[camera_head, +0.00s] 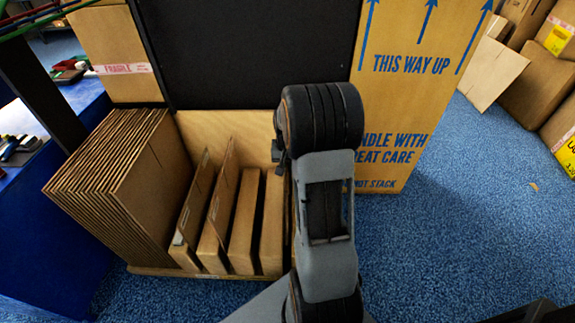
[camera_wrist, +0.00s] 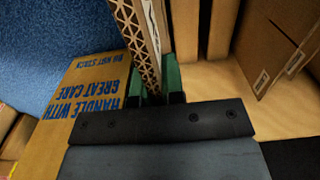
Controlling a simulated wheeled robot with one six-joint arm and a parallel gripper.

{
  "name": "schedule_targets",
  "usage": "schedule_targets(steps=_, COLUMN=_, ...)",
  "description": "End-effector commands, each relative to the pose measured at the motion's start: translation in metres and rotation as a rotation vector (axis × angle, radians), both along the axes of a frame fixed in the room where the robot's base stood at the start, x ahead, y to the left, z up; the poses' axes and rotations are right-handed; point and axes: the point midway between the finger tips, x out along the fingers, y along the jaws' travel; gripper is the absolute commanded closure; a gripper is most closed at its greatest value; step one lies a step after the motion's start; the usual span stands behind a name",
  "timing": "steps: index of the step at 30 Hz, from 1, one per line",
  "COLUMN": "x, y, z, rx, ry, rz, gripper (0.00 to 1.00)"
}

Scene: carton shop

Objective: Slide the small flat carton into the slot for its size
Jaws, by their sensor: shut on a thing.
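My gripper (camera_wrist: 156,82) has green fingertips and is shut on the edge of a flat brown carton (camera_wrist: 138,36). Its corrugated edge shows between the fingers and runs away toward the top of the wrist view. In the head view my arm hides the fingers, and I cannot make out the held carton for sure. The wooden rack (camera_head: 225,128) stands left of my arm, with upright flat pieces and dividers side by side, among them a thick carton piece (camera_head: 245,222). In the wrist view, upright brown pieces (camera_wrist: 222,28) stand right of the held carton. Its lower end is hidden.
A dense stack of flat cartons (camera_head: 118,185) fills the rack's left side. A tall carton with blue print (camera_head: 405,95) stands behind and right of my arm. A black panel (camera_head: 245,55) rises behind the rack. Blue carpet (camera_head: 460,245) is clear at right.

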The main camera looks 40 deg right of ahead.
Motion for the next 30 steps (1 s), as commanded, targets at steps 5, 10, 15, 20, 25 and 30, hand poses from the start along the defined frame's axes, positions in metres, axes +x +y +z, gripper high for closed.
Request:
schedule_targets(steps=5, x=0.0, y=-0.001, z=-0.019, rx=0.0, ry=0.0, rz=-0.002, gripper=1.0)
schedule_targets(steps=10, x=-0.001, y=-0.001, z=-0.033, rx=0.0, ry=0.0, rz=-0.003, gripper=1.0)
schedule_targets(steps=15, x=-0.001, y=-0.002, z=-0.048, rx=-0.001, ry=-0.001, rz=-0.004, gripper=1.0)
schedule_targets(steps=20, x=-0.001, y=-0.002, z=-0.061, rx=-0.001, ry=-0.001, rz=-0.004, gripper=1.0)
schedule_targets(steps=25, x=-0.001, y=-0.002, z=-0.075, rx=-0.001, ry=-0.001, rz=-0.004, gripper=1.0)
schedule_targets(steps=30, x=-0.001, y=-0.002, z=-0.09, rx=-0.001, ry=-0.001, rz=-0.004, gripper=1.0)
